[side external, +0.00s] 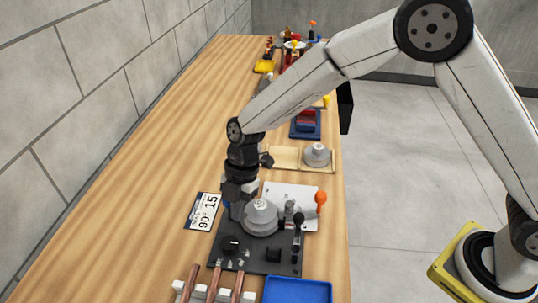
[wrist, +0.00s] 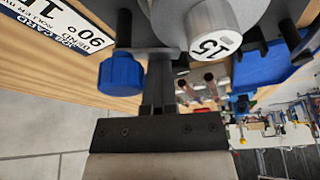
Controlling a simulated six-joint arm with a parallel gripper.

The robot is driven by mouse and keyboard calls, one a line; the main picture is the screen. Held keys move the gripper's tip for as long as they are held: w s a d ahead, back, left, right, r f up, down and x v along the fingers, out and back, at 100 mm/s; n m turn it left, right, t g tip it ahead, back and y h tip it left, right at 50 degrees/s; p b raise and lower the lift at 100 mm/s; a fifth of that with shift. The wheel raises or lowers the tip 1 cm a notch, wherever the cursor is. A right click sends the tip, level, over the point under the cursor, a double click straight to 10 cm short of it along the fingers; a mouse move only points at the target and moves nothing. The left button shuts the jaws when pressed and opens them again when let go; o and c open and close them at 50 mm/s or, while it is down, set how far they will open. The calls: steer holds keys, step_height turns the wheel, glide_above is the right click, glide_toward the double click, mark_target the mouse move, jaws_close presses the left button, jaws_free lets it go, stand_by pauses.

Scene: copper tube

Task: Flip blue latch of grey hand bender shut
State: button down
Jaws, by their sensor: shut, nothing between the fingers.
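The grey hand bender (side external: 262,217) stands on a dark base plate, with a round grey former on top. It shows in the wrist view as a pale roller marked 15 (wrist: 213,32). A blue ribbed knob on a dark post, the blue part of the latch (wrist: 121,75), is just left of my fingers in the wrist view. In the side view it is mostly hidden behind my gripper (side external: 234,210). My gripper is shut and empty, pointing down at the left side of the bender. Its fingers (wrist: 158,85) are close beside the blue knob; contact cannot be told.
A white card reading 90° 15 (side external: 204,212) lies left of the bender. Copper tubes (side external: 213,282) rest on a white rack in front, beside a blue tray (side external: 298,290). An orange-tipped lever (side external: 321,199) stands at right. Bare wood (side external: 150,190) is free at left.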

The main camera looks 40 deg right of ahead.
steer(key=shift+w+a, duration=0.15)
steer(key=shift+w, duration=0.15)
steer(key=a, duration=0.1)
steer(key=s+a, duration=0.1)
steer(key=a, duration=0.1)
steer(key=shift+s+a+r, duration=0.25)
steer(key=shift+a+r, duration=0.1)
steer(key=s+v, duration=0.1)
steer(key=v, duration=0.8)
steer(key=shift+w+d+r, duration=0.15)
steer(key=shift+d, duration=0.15)
steer(key=shift+a+m, duration=0.1)
steer(key=shift+m, duration=0.2)
steer(key=shift+a+m+t, duration=0.3)
steer(key=shift+m+t, duration=0.05)
steer(key=shift+m, duration=0.65)
steer(key=shift+a+m+t, duration=0.25)
steer(key=shift+m+t, duration=0.15)
steer(key=shift+m, duration=0.6)
steer(key=shift+a+m+t, duration=0.3)
steer(key=shift+m+t, duration=0.05)
steer(key=shift+m, duration=0.65)
